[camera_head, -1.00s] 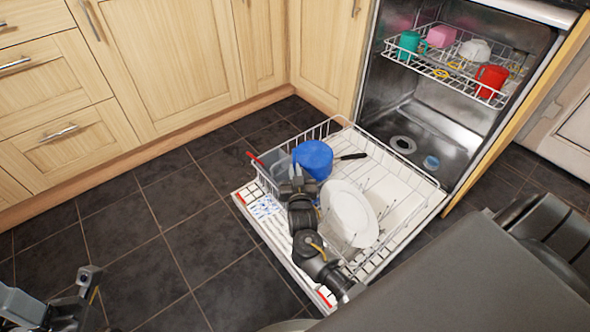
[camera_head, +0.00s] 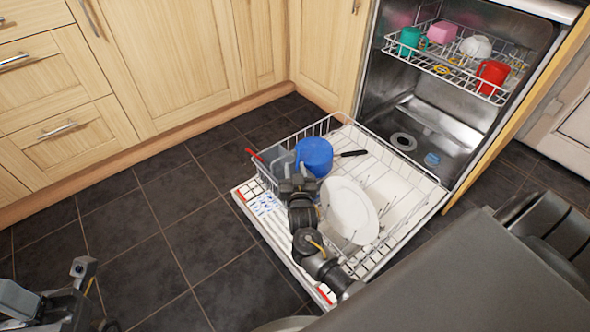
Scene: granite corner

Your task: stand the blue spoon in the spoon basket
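The grey spoon basket (camera_head: 278,155) is at the left corner of the pulled-out lower rack. A thin red handle (camera_head: 254,155) sticks out at its left side. My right gripper (camera_head: 298,172) points away from me over the rack, just right of and in front of the basket, close to the blue pot. Its fingers are seen from behind, so whether they are open or hold anything is hidden. I cannot make out the blue spoon. My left gripper (camera_head: 84,285) is at the lower left above the floor, away from the rack; its finger opening is unclear.
The blue pot (camera_head: 314,155) with a black handle stands beside the basket. A white plate (camera_head: 350,208) stands upright in the lower rack (camera_head: 404,232), right of my arm. The upper rack (camera_head: 440,70) holds several cups. Tiled floor to the left is clear.

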